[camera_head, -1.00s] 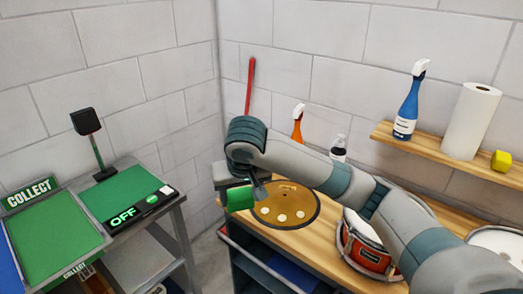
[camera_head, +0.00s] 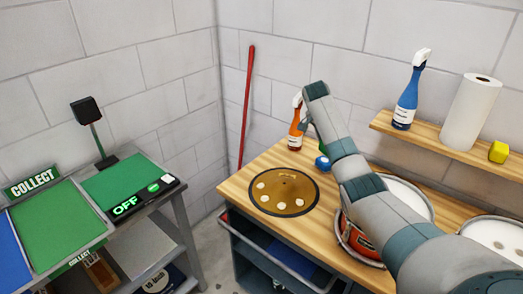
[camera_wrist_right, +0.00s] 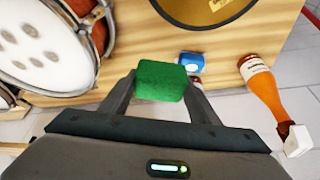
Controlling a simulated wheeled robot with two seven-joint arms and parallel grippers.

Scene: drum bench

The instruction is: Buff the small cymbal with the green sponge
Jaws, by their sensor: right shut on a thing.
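The small cymbal (camera_head: 284,192) lies flat on the wooden bench, gold with a dark rim and several pale spots on it. Part of it shows at the top of the right wrist view (camera_wrist_right: 205,8). My right gripper (camera_wrist_right: 160,84) is shut on the green sponge (camera_wrist_right: 160,80), which sits between its two fingers. In the head view this gripper is behind and to the right of the cymbal, apart from it, and my arm mostly hides the sponge. My left gripper is in neither current view.
An orange spray bottle (camera_head: 296,128) and a blue-topped container (camera_head: 322,163) stand close to my right gripper. A red drum (camera_head: 355,240) is right of the cymbal. A shelf (camera_head: 425,143) holds a blue spray bottle (camera_head: 406,100) and paper roll (camera_head: 470,112).

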